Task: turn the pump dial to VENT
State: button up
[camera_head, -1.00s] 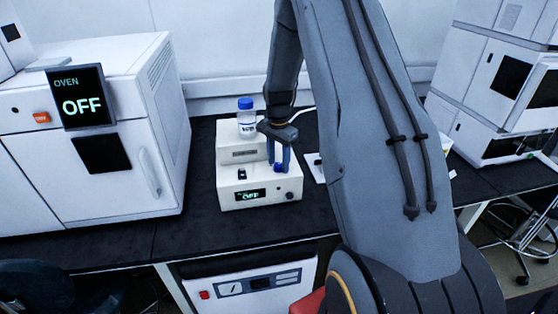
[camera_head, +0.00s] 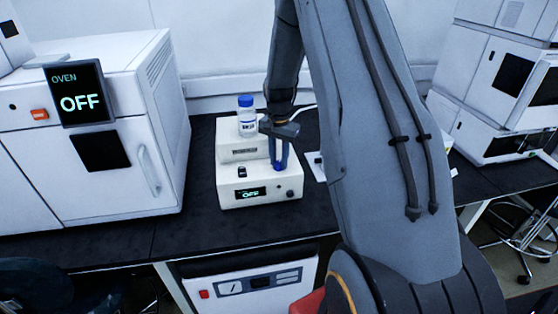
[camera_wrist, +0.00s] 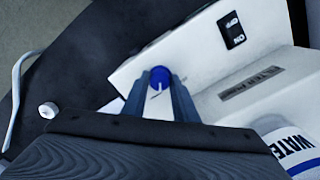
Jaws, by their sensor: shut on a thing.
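The pump (camera_head: 262,188) is a white stepped box on the black bench, and its small display (camera_head: 251,193) reads OFF. The blue pump dial (camera_wrist: 160,78) sits on the top of its lower step, with a white pointer line on its face. My gripper (camera_wrist: 161,85) comes down over the dial, with one finger on each side, and is shut on it. In the head view my gripper (camera_head: 281,160) hides most of the dial. The dial's position labels cannot be read.
A bottle with a blue cap (camera_head: 247,116) stands on the pump's upper step, close to my gripper. A rocker switch (camera_wrist: 232,30) is on the lower step. The oven (camera_head: 130,130) stands to the left, its screen reading OFF. Stacked instruments (camera_head: 500,90) stand at the right.

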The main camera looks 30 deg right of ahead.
aim_at(279, 162)
jog(key=n, duration=0.3)
jog(key=shift+n+b, duration=0.4)
jog(key=n, duration=0.3)
jog(key=shift+n+b, duration=0.3)
jog(key=n, duration=0.3)
jog(key=shift+n, duration=0.3)
jog(key=shift+n+b, duration=0.35)
jog(key=shift+n, duration=1.65)
jog(key=o, duration=1.1)
jog(key=shift+c, duration=0.2)
jog(key=shift+r+b, duration=1.2)
jog(key=shift+r, duration=2.75)
